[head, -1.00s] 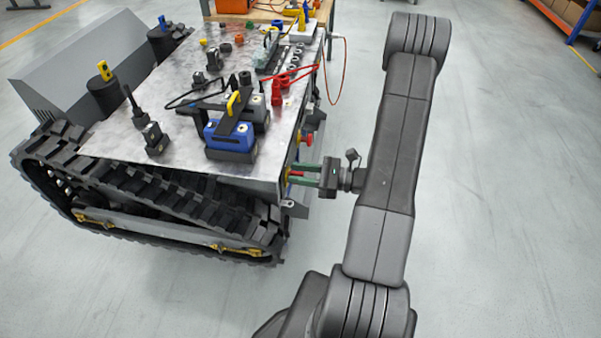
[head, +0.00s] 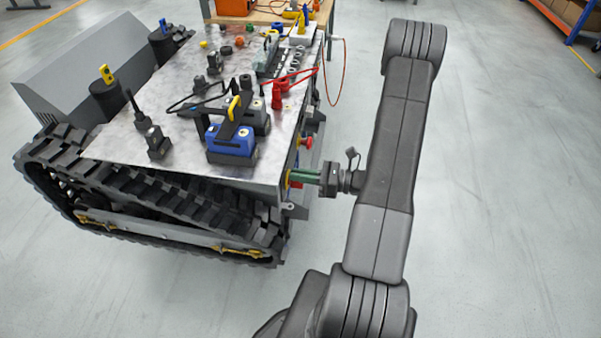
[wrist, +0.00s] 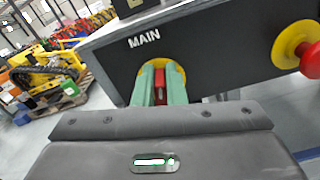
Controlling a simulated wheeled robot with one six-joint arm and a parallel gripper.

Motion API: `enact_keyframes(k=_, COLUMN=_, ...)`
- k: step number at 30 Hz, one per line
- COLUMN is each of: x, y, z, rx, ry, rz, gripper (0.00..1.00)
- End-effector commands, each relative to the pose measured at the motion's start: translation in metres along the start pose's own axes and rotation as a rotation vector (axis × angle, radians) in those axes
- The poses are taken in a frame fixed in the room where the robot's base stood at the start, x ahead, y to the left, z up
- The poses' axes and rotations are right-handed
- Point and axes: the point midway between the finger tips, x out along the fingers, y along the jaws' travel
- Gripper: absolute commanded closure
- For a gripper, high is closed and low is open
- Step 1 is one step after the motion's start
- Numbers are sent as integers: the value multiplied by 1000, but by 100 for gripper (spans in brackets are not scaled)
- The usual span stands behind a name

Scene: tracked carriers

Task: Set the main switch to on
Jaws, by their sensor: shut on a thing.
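The main switch is on the side panel of the tracked carrier (head: 185,165). In the wrist view it is a red handle (wrist: 159,76) on a round yellow plate (wrist: 180,70), below the word MAIN. My gripper (wrist: 161,80) has green fingers on both sides of the red handle and is shut on it. In the head view my gripper (head: 298,176) reaches the carrier's right side, and its fingers hide most of the switch. The panel looks tilted in the wrist view, and the handle stands roughly in line with the fingers.
A red mushroom button (wrist: 307,58) on a yellow ring sits right of the switch. A blue and black battery (head: 230,142), a red clamp (head: 279,95) and cables lie on the carrier's top. The floor right of my arm is clear.

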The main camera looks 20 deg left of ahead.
Motion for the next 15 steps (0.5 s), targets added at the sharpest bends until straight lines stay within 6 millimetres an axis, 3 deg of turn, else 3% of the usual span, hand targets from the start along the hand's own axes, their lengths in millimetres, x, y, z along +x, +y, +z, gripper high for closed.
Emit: enact_keyframes(k=15, x=0, y=-9, z=-1, rx=491, ry=1, rz=0, gripper=100)
